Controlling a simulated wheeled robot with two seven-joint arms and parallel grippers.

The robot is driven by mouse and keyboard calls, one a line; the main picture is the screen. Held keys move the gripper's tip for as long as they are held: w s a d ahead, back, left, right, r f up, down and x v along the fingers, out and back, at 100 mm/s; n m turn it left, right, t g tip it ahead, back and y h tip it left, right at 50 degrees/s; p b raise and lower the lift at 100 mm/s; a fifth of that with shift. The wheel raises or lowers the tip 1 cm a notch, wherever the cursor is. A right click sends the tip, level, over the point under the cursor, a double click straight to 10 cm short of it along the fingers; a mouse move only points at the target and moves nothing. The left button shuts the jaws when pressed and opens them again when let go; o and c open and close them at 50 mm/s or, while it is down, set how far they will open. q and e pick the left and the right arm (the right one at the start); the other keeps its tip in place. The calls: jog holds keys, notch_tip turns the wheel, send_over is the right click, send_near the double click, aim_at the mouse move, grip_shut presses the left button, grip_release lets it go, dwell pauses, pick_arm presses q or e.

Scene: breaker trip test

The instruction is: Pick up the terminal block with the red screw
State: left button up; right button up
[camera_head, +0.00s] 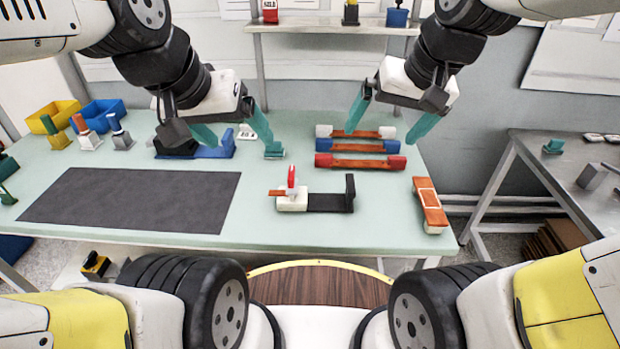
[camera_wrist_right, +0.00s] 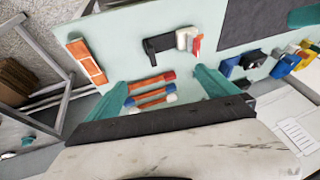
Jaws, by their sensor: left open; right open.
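I cannot tell for certain which piece is the terminal block with the red screw. A brown bar with red end caps (camera_head: 360,161) lies at the table's right centre, nearest of three parallel bars. A white block with an upright red piece (camera_head: 291,198) sits nearer, beside a black bracket. My right gripper (camera_head: 389,124) is open and empty above the bars; its fingers straddle them in the right wrist view (camera_wrist_right: 158,83). My left gripper (camera_head: 240,146) is open near a blue fixture (camera_head: 213,150).
A dark mat (camera_head: 130,200) covers the table's left front. Small blocks with upright posts (camera_head: 88,138) stand at the left beside yellow (camera_head: 52,117) and blue bins (camera_head: 103,112). An orange-topped piece (camera_head: 430,207) lies at the right edge. A grey side table (camera_head: 590,165) stands right.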

jog(key=w+a+f+g+h, duration=0.1)
jog(key=w+a+f+g, duration=0.2)
jog(key=w+a+f, duration=0.6)
jog(key=g+h, duration=0.1)
jog(key=h, duration=0.1)
send_over(292, 189)
jog(key=w, duration=0.1)
notch_tip(292, 189, down, 9)
jog(key=shift+w+r, duration=0.15)
jog(key=shift+r, duration=0.05)
jog(key=shift+a+f, duration=0.15)
jog(key=shift+f, duration=0.2)
notch_tip(292, 189, down, 8)
jog(key=shift+w+r, duration=0.15)
jog(key=c, duration=1.9)
jog(key=shift+c, duration=1)
jog(key=shift+r, duration=0.25)
